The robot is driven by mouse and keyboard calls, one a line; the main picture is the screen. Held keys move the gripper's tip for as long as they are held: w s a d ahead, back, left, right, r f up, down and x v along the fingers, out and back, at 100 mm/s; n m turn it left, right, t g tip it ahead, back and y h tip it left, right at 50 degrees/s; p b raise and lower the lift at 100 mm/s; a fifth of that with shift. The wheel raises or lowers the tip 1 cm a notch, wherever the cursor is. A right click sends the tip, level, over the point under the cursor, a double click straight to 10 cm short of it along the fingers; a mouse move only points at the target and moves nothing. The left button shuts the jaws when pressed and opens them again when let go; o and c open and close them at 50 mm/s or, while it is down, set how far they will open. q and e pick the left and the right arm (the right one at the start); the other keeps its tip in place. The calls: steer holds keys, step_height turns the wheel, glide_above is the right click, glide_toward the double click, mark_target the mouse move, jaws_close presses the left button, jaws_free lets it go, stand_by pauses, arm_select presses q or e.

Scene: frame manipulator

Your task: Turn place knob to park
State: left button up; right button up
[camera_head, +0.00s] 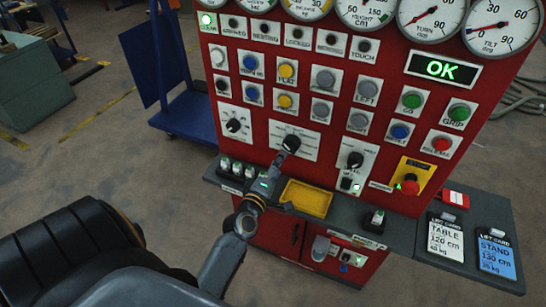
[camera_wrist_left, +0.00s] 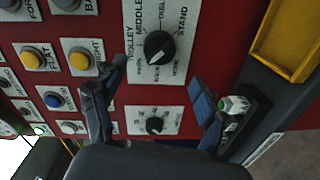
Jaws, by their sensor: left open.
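The place knob (camera_head: 291,143) is a black rotary knob on a white plate in the middle of the red panel. It fills the upper middle of the left wrist view (camera_wrist_left: 158,47), with TROLLEY, MIDDLE and STAND among the labels around it; the smaller labels are hard to read. Its light pointer line points toward the lower left in that view. My left gripper (camera_wrist_left: 158,95) is open and empty. Its fingers are spread below the knob in the wrist view, apart from it. In the head view the gripper (camera_head: 281,164) partly overlaps the knob plate's lower edge. My right gripper is not in view.
Several push buttons and a red stop button (camera_head: 408,186) crowd the panel. A grey ledge (camera_head: 345,222) with a yellow tray (camera_head: 306,197) juts out below. A display (camera_head: 442,69) reads OK.

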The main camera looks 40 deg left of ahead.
arm_select(q)
steer(key=shift+v, duration=1.95)
